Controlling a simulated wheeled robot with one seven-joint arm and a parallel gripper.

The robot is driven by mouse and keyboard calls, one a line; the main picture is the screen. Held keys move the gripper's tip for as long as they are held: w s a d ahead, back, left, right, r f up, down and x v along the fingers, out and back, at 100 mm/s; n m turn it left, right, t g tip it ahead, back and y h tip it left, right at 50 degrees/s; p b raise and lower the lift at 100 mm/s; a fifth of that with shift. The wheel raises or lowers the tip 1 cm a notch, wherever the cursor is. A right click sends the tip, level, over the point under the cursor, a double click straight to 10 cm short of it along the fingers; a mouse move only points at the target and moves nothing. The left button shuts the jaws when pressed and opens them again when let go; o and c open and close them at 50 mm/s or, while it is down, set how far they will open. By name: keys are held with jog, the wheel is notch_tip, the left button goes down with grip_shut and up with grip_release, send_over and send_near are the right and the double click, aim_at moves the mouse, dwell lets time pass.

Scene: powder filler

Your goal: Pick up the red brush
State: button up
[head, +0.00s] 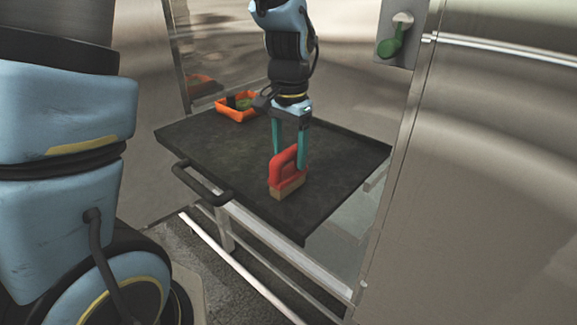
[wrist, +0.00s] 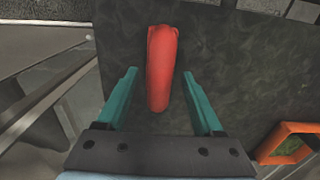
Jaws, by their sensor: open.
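The red brush (head: 286,172) stands on the dark cart top, its red handle up and its tan bristle block against the surface. In the wrist view the red brush (wrist: 161,68) shows from above as a long red handle between the finger lines. My gripper (head: 288,158) points down over it with teal fingers apart. One finger is on the far right side of the handle and the other is behind or beside its left part. In the wrist view my gripper (wrist: 161,100) is open, and both fingers stand clear of the handle with gaps on each side.
The dark cart top (head: 335,165) has free room to the right and left of the brush. An orange tray (head: 237,116) with dark and green items sits at its back; its corner shows in the wrist view (wrist: 287,143). A black cart handle (head: 203,184) juts out in front. Metal walls stand around.

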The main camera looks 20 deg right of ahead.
jog(key=shift+f, duration=1)
grip_shut()
